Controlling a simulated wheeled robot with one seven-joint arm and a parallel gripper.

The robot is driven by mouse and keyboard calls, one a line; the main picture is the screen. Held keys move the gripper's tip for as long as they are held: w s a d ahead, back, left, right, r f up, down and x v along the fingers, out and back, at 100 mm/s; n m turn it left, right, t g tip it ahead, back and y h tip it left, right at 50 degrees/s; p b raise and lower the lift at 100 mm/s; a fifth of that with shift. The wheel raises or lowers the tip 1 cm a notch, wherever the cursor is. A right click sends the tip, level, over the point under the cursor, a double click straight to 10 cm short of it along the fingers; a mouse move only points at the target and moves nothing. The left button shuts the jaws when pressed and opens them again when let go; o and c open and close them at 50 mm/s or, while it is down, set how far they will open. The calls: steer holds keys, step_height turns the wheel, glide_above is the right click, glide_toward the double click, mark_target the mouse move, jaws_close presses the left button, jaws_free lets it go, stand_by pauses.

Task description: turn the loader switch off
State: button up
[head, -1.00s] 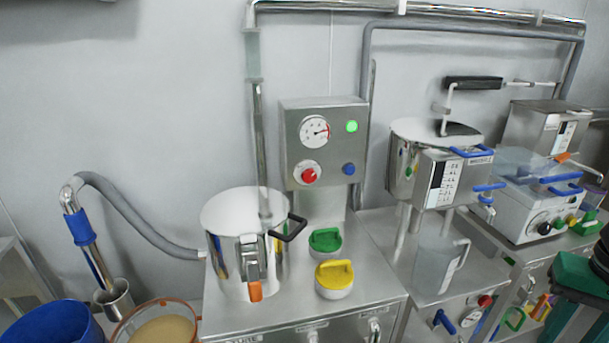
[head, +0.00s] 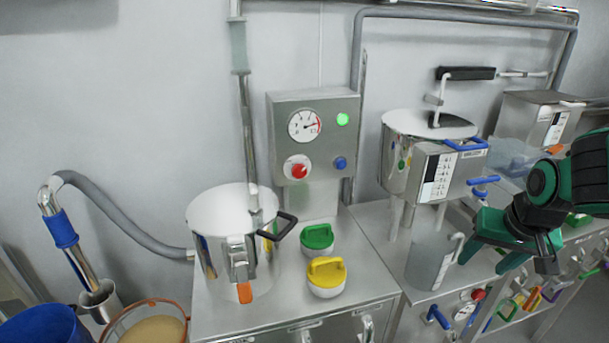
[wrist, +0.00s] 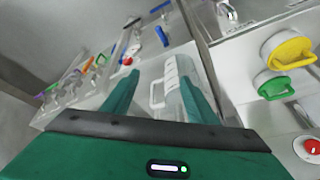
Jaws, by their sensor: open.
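The loader's steel control box (head: 312,150) is on the wall side behind the counter. It carries a gauge (head: 305,126), a lit green lamp (head: 342,119), a red knob (head: 299,171) on a pale round plate and a blue button (head: 340,163). Which of these is the switch is not labelled legibly. The red knob also shows at the right edge of the wrist view (wrist: 312,146). My green gripper (head: 484,263) is open and empty, well right of the box, near the clear jug (head: 428,262). In the wrist view the jug lies beyond my fingers (wrist: 157,62).
A white-lidded steel vessel (head: 232,262) stands left of the box. Green (head: 317,238) and yellow (head: 326,273) handled caps sit on the counter below the box. A steel pot (head: 407,168) stands to the right, between the box and my arm. Open air lies before the box.

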steer(key=w+a+n+t+y, duration=0.1)
steer(key=w+a+t+y, duration=0.15)
steer(key=w+a, duration=0.6)
steer(key=m+t+y, duration=0.1)
steer(key=t+y, duration=0.5)
steer(key=y, duration=0.1)
glide_toward(301, 172)
steer(key=x, duration=0.9)
steer(key=c, duration=1.1)
steer(key=shift+o, duration=0.2)
